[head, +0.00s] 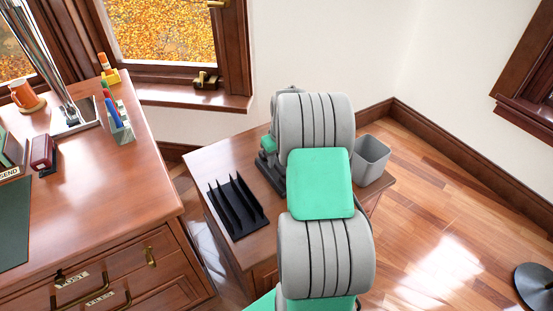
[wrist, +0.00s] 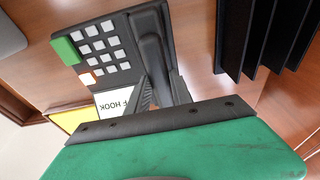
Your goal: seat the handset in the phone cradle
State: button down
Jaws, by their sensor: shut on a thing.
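In the wrist view the dark grey phone (wrist: 118,27) has pale keys, a green key and an orange-red key. The dark handset (wrist: 151,55) lies lengthwise along the cradle side of the phone, right of the keys. My gripper (wrist: 164,88) is shut on the handset near its lower part, one finger on each side. I cannot tell whether the handset touches the cradle or is just above it. Its lower end is hidden by my gripper.
A black slotted rack (head: 237,207) stands on the small side table (head: 205,160), close to the phone. A card reading "F HOOK" (wrist: 117,103) lies by the keys. The large desk (head: 110,190) is at left.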

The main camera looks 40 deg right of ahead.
jog(key=shift+f+b, duration=0.3)
jog(key=shift+f, duration=0.25)
jog(key=c, duration=1.1)
grip_release()
jog(key=shift+o, duration=0.2)
jog(key=r, duration=0.2)
jog(key=s+r+p, duration=0.1)
jog(key=r, duration=0.4)
jog(key=shift+s+r+p, duration=0.25)
jog(key=shift+r+p, duration=0.05)
jog(key=shift+p, duration=0.05)
